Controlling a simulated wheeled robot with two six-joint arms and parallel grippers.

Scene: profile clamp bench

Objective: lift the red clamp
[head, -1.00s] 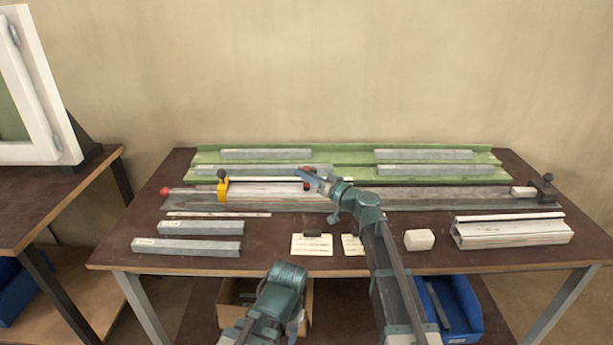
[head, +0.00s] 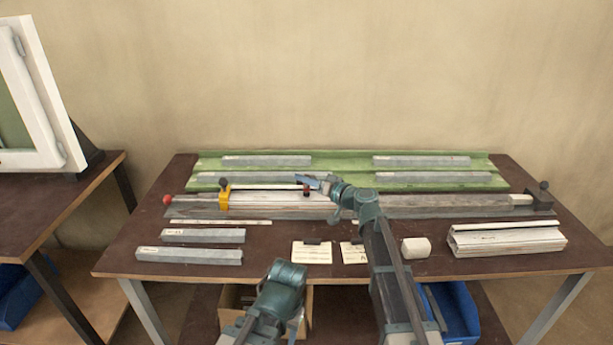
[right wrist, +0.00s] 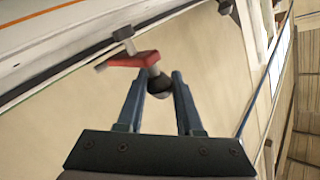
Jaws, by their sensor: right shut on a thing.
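The red clamp (right wrist: 135,59) shows in the right wrist view with its red bar, a grey end piece and a dark round knob (right wrist: 160,84). My right gripper (right wrist: 162,80) is shut on the clamp, its two blue fingers on either side of the knob. In the head view the right gripper (head: 312,182) is over the long clamping rail, left of the bench's middle. The clamp (head: 306,189) is small there and partly covered by the gripper. I cannot tell whether it touches the profile. Only part of my left arm shows, without its gripper.
A yellow clamp (head: 224,194) stands on the rail (head: 440,203) to the left. A green tray (head: 345,165) with grey bars lies behind. Grey bars (head: 189,255), paper cards, a white block (head: 416,247) and a white profile (head: 507,239) lie in front.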

